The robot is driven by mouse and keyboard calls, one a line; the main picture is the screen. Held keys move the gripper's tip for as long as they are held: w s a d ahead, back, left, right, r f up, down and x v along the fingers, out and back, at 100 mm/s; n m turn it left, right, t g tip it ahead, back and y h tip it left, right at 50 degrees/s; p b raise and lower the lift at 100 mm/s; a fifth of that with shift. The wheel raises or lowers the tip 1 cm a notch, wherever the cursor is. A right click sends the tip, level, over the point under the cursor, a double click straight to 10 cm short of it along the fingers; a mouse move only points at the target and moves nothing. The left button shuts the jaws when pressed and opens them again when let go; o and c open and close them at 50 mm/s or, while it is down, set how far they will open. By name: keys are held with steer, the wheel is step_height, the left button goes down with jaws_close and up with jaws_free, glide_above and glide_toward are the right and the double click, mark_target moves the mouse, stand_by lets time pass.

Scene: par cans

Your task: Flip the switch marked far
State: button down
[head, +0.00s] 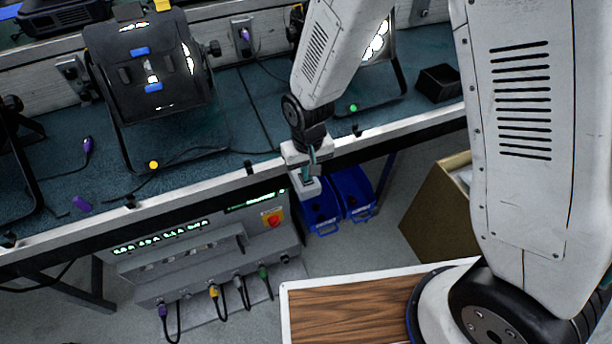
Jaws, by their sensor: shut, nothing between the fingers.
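A grey control box (285,252) stands below the bench's front edge. A ledge partly covers the small parts under the lit row. I cannot read any label saying "far", so I cannot tell which switch bears it. My gripper (311,186) is shut and empty. It appears at the bench edge, to the right of the box and above the blue bins in the picture. My forearm partly hides the bench behind it.
Par cans stand on the bench, one large black one (150,75) at left. Purple, yellow and green plugs with cables hang from the box front. Blue bins (353,192) and a cardboard box (436,212) stand right of it. A wooden board (345,310) lies in front.

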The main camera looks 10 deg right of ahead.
steer(key=shift+f, duration=0.25)
steer(key=shift+r, duration=3.5)
steer(key=s+d+r+m, duration=0.1)
steer(key=s+d+r, duration=0.8)
steer(key=r, duration=0.3)
steer(key=s+d+r+m+t, duration=0.1)
steer(key=s+d+r+m, duration=0.1)
steer(key=s+d+r, duration=0.8)
step_height(320, 180, up, 2)
steer(key=shift+s+d+r, duration=0.2)
steer(key=shift+s+d, duration=0.05)
steer(key=shift+d, duration=0.7)
